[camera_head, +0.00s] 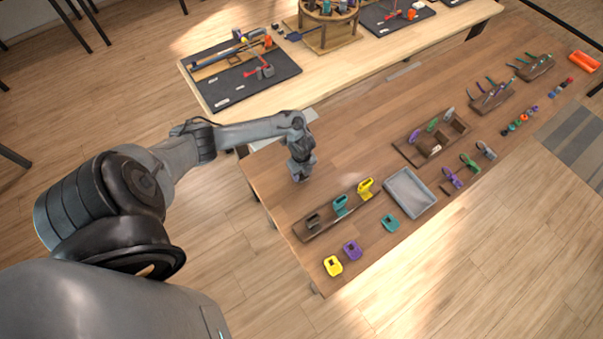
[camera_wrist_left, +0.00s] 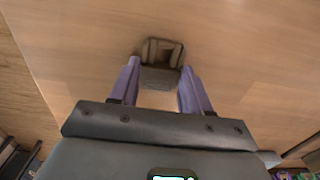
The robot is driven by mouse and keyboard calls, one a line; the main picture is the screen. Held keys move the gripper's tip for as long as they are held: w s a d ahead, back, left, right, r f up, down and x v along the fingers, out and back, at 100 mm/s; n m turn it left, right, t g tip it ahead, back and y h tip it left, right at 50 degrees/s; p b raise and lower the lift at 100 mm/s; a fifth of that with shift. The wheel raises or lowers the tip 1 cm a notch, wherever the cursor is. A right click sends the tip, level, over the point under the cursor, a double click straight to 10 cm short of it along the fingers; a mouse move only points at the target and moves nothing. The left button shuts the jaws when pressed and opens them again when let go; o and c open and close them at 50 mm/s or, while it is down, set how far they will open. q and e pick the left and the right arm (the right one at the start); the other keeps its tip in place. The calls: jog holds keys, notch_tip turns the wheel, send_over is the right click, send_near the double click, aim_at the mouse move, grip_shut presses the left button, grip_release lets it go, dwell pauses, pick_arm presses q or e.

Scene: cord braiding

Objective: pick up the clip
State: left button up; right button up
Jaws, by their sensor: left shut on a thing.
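My left gripper (camera_head: 301,172) is over the left end of the brown work table in the head view. In the left wrist view, its two purple fingers (camera_wrist_left: 158,88) are shut on a brown-grey clip (camera_wrist_left: 161,53) with a dark rectangular opening. The clip sits between the fingertips, and bare table shows around it. I cannot tell how high it is above the table. The clip is hidden or too small to make out at the gripper in the head view. My right gripper is not in view.
A wooden rack (camera_head: 340,218) with dark, teal and yellow clips stands near the gripper. Loose yellow (camera_head: 333,266), purple (camera_head: 352,250) and teal (camera_head: 390,223) clips lie in front. A grey tray (camera_head: 409,191) is to the right. A second table (camera_head: 345,66) with tool mats stands behind.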

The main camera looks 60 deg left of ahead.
aim_at(303, 176)
pick_arm(q)
jog(key=r, duration=0.3)
jog(key=r+p, duration=0.1)
jog(key=shift+d+r, duration=0.15)
jog(key=shift+d, duration=0.25)
jog(key=d+r+p, duration=0.2)
jog(key=d+r, duration=0.4)
jog(key=d, duration=0.4)
jog(key=shift+s+d+r, duration=0.15)
jog(key=shift+s+d, duration=0.2)
jog(key=shift+d, duration=0.05)
jog(key=shift+h, duration=0.3)
